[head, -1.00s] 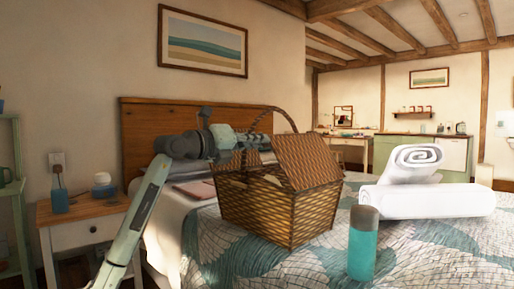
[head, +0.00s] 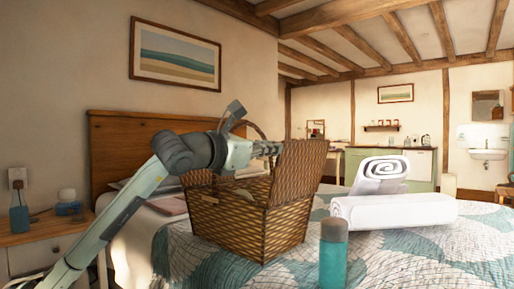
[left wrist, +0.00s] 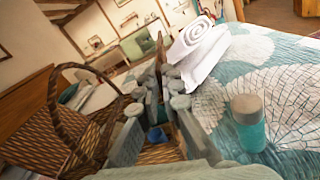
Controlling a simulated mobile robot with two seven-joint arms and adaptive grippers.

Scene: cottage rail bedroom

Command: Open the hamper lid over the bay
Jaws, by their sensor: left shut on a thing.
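The wicker hamper (head: 230,222) stands on the bed, with its arched handle (left wrist: 55,105) at the left in the left wrist view. Its right-hand lid (head: 298,175) is raised and stands nearly upright over the right side of the hamper. My left gripper (head: 268,147) reaches in from the left above the hamper and is shut on the lid near its upper edge. In the left wrist view the gripper (left wrist: 168,95) spreads over the hamper and hides much of the lid. A blue thing (left wrist: 156,136) shows inside the bay. My right gripper is not in view.
A teal bottle (head: 333,255) stands on the bed in front and right of the hamper. Rolled white towels (head: 395,212) lie to the right. A nightstand (head: 35,245) is at the far left. The quilt at the right front is clear.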

